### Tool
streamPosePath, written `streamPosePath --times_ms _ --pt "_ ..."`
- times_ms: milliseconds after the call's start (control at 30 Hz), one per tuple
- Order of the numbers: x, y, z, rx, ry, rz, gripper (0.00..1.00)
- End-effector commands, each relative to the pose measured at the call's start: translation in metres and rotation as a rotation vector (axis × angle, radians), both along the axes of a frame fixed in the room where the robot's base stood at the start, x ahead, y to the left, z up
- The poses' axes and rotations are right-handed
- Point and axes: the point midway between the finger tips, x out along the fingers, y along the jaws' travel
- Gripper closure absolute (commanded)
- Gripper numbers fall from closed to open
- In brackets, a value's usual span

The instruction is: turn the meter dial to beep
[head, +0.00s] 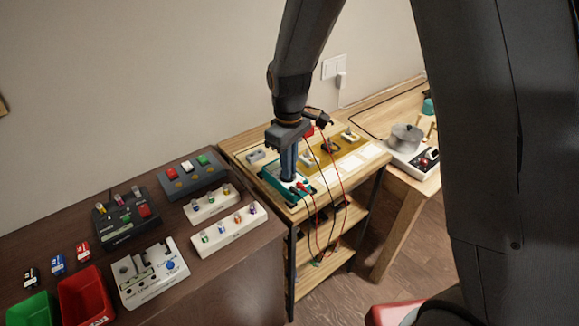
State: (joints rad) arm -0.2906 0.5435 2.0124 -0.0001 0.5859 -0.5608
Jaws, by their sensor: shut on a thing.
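The meter (272,182) is a teal box with a pale face, lying on the light wooden shelf unit in the middle of the head view. My gripper (288,177) points straight down onto the meter's face, its fingers close together. It is shut on the meter's dial, which the fingers hide. The dial's setting and its markings cannot be read. Red and black leads (330,190) run from plugs at the meter's near end and hang over the shelf's front.
The shelf top (235,150) also holds a yellowish mat with small parts behind the meter. A dark bench (230,270) at left carries white racks (232,230), control boxes, a red bin (85,297) and a green bin (32,310). A pot-like device (405,138) stands at right.

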Motion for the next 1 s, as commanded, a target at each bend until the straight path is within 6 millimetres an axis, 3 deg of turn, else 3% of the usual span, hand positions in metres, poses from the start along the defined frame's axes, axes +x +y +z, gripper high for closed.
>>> streamPosePath --times_ms 600,1000 --pt "0.0029 -0.0011 0.0004 0.0 -0.001 0.578 1.0" --pt "0.0043 -0.0011 0.0004 0.0 -0.001 0.861 1.0"
